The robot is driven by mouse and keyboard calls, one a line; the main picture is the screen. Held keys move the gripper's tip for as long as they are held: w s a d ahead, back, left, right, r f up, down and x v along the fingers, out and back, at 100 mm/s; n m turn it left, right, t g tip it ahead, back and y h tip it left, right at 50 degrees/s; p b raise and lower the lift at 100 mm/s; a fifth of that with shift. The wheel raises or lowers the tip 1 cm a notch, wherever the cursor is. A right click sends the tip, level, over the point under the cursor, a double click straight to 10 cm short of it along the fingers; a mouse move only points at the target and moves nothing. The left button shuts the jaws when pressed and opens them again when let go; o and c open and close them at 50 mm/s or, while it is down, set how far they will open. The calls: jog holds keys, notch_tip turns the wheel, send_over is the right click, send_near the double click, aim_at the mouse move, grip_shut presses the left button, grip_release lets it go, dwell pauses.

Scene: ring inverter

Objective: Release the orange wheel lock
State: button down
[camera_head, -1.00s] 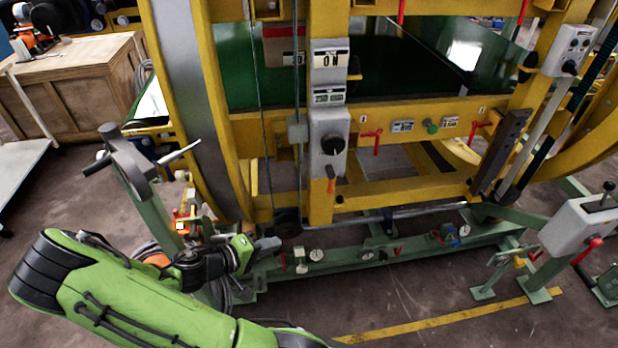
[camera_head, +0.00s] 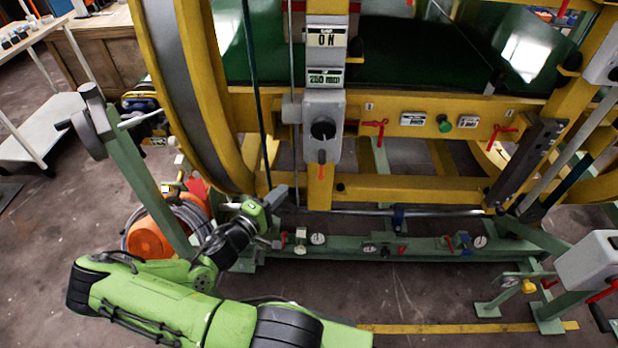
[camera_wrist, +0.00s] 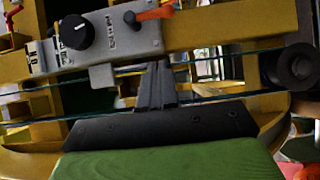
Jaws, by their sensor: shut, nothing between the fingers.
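A small orange lever (camera_head: 322,172) hangs below the black knob (camera_head: 323,129) on a grey control box (camera_head: 325,105) fixed to the yellow frame. In the wrist view the same orange lever (camera_wrist: 155,13) shows at the top, beside the knob (camera_wrist: 76,32). I cannot tell for sure that this lever is the wheel lock. My gripper (camera_head: 277,196) is shut and empty, lower and left of the lever in the head view. In the wrist view its dark fingers (camera_wrist: 155,86) point towards the box, apart from the lever.
A yellow ring (camera_head: 205,100) curves at left. Thin cables run past the box. Red handles (camera_head: 376,132) sit on the yellow beam to the right. A green base rail (camera_head: 390,248) with small gauges lies below. An orange motor-like part (camera_head: 150,238) stands behind my arm.

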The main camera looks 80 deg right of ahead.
aim_at(322, 165)
jog(key=s+d+b, duration=0.1)
jog(key=s+d, duration=0.5)
jog(key=d, duration=0.1)
jog(key=shift+d, duration=0.4)
jog(key=shift+s+d+f, duration=0.1)
jog(key=shift+f, duration=0.05)
